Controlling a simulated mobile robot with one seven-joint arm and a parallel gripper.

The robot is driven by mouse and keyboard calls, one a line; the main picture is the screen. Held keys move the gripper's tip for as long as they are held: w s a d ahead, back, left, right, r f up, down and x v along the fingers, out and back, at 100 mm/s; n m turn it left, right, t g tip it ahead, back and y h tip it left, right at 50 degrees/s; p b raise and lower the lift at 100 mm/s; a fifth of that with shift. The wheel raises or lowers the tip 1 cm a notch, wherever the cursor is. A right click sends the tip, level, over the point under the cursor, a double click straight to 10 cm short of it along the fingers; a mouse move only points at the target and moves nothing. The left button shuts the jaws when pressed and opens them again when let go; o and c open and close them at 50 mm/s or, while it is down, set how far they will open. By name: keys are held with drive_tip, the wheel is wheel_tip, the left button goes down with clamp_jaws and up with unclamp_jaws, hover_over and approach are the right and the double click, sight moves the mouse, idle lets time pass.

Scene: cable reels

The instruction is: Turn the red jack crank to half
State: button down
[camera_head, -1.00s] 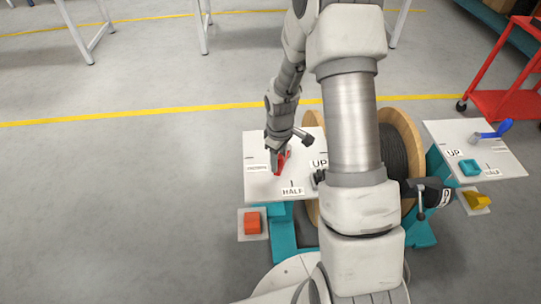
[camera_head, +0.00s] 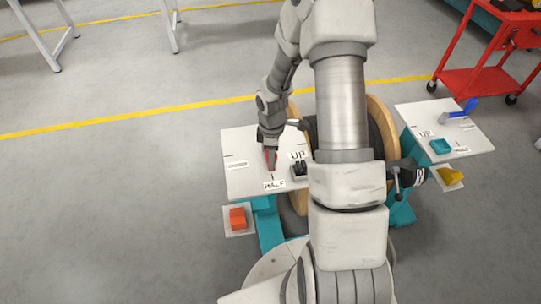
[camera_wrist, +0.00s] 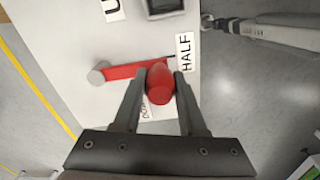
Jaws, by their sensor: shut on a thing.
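The red jack crank (camera_head: 271,158) stands on a white panel (camera_head: 240,186) on the left side of the reel stand. In the wrist view its red arm (camera_wrist: 125,72) runs from a grey hub (camera_wrist: 97,75) towards the HALF label (camera_wrist: 185,52), its end close to the label's mark. My gripper (camera_wrist: 158,78) is shut on the crank's red knob (camera_wrist: 160,88), one finger on each side. The knob partly hides another label, apparently DOWN (camera_wrist: 146,110). In the head view the HALF label (camera_head: 274,184) lies just in front of the crank.
An UP label (camera_head: 298,155) and a dark box-like part (camera_head: 299,169) sit on the panel's right. An orange block (camera_head: 237,217) is below it. The cable reel (camera_head: 379,112) is behind my arm. A second panel (camera_head: 425,113) with a blue crank (camera_head: 461,110) stands right.

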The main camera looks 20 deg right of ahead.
drive_tip(key=shift+d, duration=0.1)
drive_tip(key=shift+c, duration=2.3)
unclamp_jaws()
wheel_tip(320, 180, up, 18)
drive_tip(key=p, duration=0.4)
drive_tip(key=shift+f, duration=0.25)
